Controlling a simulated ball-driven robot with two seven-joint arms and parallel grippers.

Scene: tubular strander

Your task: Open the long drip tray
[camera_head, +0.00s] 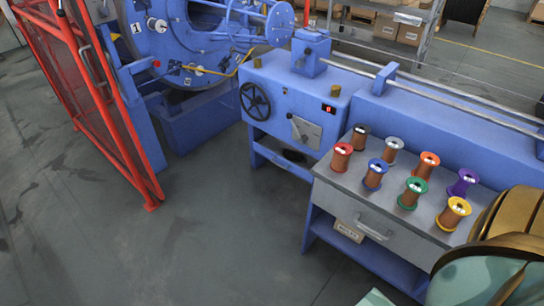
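No part in view is clearly marked as the long drip tray. A long blue box-like part (205,123) lies low on the floor under the round rotor of the strander (175,40); I cannot tell whether it is the tray. A dark patch shows under the blue gearbox housing (285,92), too shadowed to make out. The grey cabinet in front has a drawer (395,238) with a bar handle (374,229), and the drawer looks shut. Neither of my grippers is in view. Gold and pale green parts of my own body cover the lower right corner.
Several coloured spools, such as a red one (341,157), stand on the grey cabinet top (331,174). A red mesh guard (92,80) stands open at the left. A handwheel (255,101) sits on the housing. The grey floor (220,220) in the middle is clear.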

